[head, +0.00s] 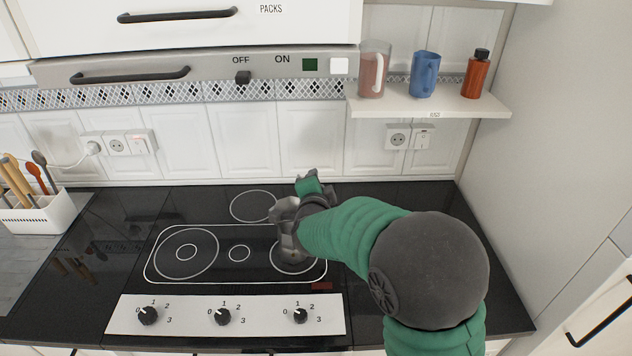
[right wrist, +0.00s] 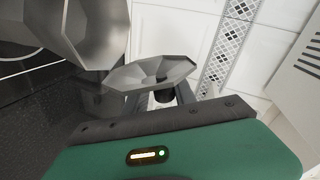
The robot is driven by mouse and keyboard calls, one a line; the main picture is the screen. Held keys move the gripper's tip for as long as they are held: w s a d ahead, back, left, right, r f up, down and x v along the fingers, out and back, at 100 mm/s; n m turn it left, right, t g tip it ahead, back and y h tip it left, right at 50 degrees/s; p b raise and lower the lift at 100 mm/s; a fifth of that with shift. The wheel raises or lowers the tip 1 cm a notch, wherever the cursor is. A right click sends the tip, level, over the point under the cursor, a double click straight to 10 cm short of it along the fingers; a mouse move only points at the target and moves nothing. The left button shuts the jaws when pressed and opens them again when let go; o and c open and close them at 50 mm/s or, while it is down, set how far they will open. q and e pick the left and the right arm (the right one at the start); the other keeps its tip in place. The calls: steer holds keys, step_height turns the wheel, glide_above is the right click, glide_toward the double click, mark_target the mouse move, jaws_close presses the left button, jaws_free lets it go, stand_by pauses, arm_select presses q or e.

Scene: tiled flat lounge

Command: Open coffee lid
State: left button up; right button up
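A grey metal coffee pot (head: 288,243) stands on the right burner in the head view, partly hidden by my right arm. In the right wrist view its faceted body (right wrist: 88,30) fills the upper left. The eight-sided lid (right wrist: 150,74) stands tilted away from the body, showing its hollow inner side. Its black knob (right wrist: 163,97) points toward my right gripper (right wrist: 170,100). The knob appears to lie between the fingers, but I cannot tell whether they grip it. In the head view my right gripper (head: 306,190) is at the top of the pot. My left gripper is out of view.
The black cooktop (head: 239,282) is clear left of the pot. A white utensil holder (head: 35,213) stands at far left. A shelf (head: 425,104) at upper right holds a pink cup (head: 371,75), a blue mug (head: 424,72) and an orange bottle (head: 476,78). A wall panel closes the right side.

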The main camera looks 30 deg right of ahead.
steer(key=shift+o, duration=1.1)
steer(key=shift+w+d+f, duration=0.1)
steer(key=shift+w, duration=0.1)
steer(key=p+v, duration=0.2)
steer(key=v, duration=1.4)
steer(key=shift+s+a, duration=0.2)
steer(key=shift+s, duration=0.1)
